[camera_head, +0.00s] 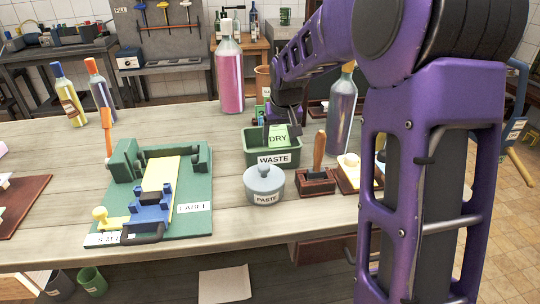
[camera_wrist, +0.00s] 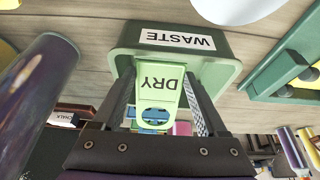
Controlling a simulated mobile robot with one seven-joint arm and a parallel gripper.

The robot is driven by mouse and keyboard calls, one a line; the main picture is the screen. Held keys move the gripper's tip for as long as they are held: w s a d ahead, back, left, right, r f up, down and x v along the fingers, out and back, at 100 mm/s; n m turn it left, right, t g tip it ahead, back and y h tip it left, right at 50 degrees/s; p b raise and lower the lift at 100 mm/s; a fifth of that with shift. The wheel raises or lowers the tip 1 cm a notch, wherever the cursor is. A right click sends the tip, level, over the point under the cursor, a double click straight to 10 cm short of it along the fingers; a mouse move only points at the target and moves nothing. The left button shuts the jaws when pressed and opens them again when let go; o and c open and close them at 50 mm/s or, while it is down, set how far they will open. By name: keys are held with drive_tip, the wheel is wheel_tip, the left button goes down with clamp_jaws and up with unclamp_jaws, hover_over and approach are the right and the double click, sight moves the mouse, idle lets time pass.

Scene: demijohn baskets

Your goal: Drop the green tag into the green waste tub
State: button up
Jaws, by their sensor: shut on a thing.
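The green tag (camera_wrist: 158,85), marked DRY, is held between the fingers of my gripper (camera_wrist: 155,105) in the wrist view. In the head view the tag (camera_head: 278,136) shows at the mouth of the green waste tub (camera_head: 258,157), which is labelled WASTE. My gripper (camera_head: 278,132) is shut on the tag, over the tub. The tub (camera_wrist: 222,69) also shows behind the tag in the wrist view. How far the tag reaches below the rim is hard to tell.
A grey paste jar (camera_head: 265,186) stands just in front of the tub. A wooden-handled stamp (camera_head: 317,165) and a dark bottle (camera_head: 342,112) stand to the right. A green label jig (camera_head: 160,190) lies to the left. A pink bottle (camera_head: 230,75) stands behind.

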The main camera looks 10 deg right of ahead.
drive_tip(key=o, duration=1.2)
drive_tip(key=shift+r, duration=0.1)
drive_tip(key=p+v, duration=0.2)
drive_tip(key=v, duration=1.5)
drive_tip(key=shift+p, duration=0.35)
drive_tip(key=shift+s+r, duration=0.1)
